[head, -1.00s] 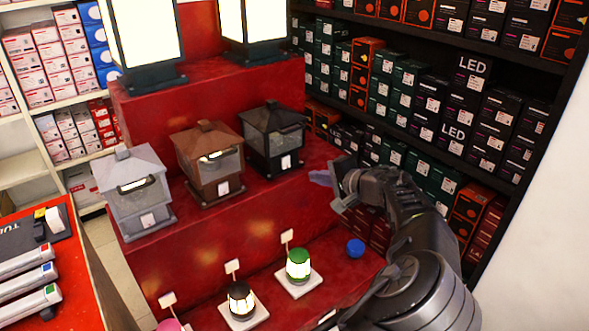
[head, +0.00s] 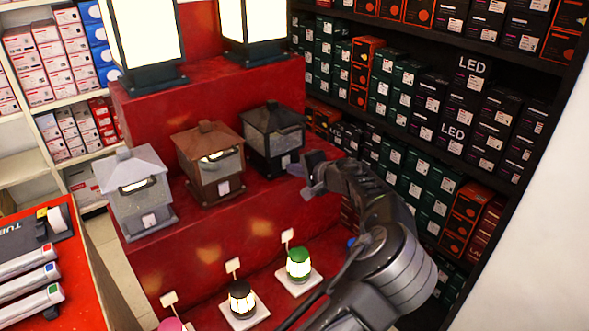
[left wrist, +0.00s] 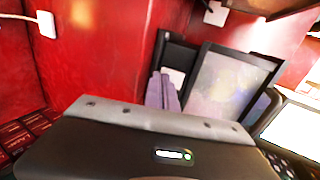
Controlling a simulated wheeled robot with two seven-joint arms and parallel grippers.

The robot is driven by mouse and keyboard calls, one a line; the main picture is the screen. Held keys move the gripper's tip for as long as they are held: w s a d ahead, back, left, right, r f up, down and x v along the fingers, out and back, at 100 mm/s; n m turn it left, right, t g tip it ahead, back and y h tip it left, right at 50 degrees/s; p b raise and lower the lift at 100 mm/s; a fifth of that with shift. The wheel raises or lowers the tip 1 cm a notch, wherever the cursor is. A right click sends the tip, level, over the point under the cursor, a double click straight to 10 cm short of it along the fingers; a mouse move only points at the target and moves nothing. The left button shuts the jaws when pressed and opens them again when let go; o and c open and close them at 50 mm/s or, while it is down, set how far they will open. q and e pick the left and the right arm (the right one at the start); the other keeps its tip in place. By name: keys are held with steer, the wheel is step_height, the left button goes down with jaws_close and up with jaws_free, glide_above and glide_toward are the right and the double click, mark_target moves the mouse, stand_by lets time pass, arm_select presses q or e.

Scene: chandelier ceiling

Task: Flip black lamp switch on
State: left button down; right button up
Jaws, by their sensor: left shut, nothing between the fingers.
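The black lamp (head: 268,143) is a small lantern with a pitched roof and glass panes, standing at the right end of the red middle step. No bright bulb shows in it, and I cannot make out its switch. My left gripper (head: 306,181) is shut and empty, just right of the lamp's lower right side. In the left wrist view the purple-grey fingers (left wrist: 164,92) are together before the black lamp's frame and pane (left wrist: 228,85). A white label (left wrist: 176,76) shows behind them. I cannot tell whether the fingertips touch the lamp. My right gripper is not in view.
A brown lantern (head: 209,163) and a grey lantern (head: 134,190) stand left of the black lamp, both with lit bulbs. Small lit lamps (head: 299,264) stand on the lower step. Dark shelves of boxes (head: 440,120) lie behind and right of my arm.

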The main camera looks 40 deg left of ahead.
arm_select(q)
steer(key=shift+a+b, duration=0.2)
steer(key=shift+b, duration=0.1)
steer(key=shift+r+p, duration=0.5)
steer(key=shift+r, duration=0.35)
steer(key=shift+d+f, duration=0.1)
